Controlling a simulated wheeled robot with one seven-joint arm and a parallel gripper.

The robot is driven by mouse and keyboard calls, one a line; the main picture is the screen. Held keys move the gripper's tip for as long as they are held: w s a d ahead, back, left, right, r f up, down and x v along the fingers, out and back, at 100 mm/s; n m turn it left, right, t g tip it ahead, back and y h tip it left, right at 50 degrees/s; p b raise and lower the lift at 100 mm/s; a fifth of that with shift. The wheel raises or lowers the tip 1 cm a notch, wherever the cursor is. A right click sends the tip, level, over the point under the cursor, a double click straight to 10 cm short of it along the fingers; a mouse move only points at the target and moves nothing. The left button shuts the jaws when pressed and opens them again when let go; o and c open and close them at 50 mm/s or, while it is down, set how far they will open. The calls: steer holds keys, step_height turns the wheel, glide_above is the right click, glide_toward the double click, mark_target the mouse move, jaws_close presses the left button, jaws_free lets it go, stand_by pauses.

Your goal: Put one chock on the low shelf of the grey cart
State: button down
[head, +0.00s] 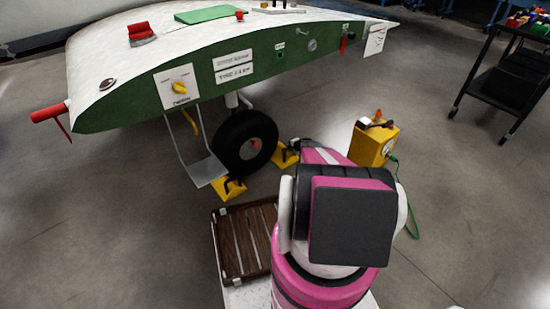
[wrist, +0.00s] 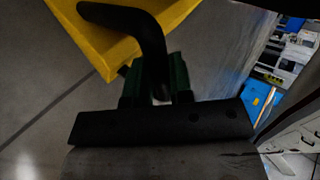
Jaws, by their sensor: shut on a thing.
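A yellow chock (head: 287,157) with a black handle is at the right side of the black wheel (head: 245,143). It also shows in the wrist view, with its yellow body (wrist: 110,35) and bent black handle (wrist: 150,35). My gripper (wrist: 157,82) is shut on that handle between its green fingers. In the head view my arm partly hides the gripper. I cannot tell whether this chock touches the floor. A second yellow chock (head: 229,189) sits on the floor at the wheel's front left. A dark cart (head: 482,75) with a low shelf (head: 508,88) stands at the upper right.
A white and green wing panel (head: 220,70) overhangs the wheel, with a step (head: 205,170) hanging below it. A yellow box (head: 372,145) with a green cable (head: 413,205) stands right of the chock. A brown slatted tray (head: 245,240) is at lower left. Floor between box and cart is clear.

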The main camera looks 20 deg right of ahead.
steer(key=s+d+r, duration=0.3)
steer(key=s, duration=0.7)
steer(key=s+d+r, duration=0.3)
steer(key=s+d, duration=0.1)
steer(key=s, duration=0.6)
steer(key=shift+s+d, duration=0.25)
steer(key=shift+s, duration=0.1)
stand_by(0.9)
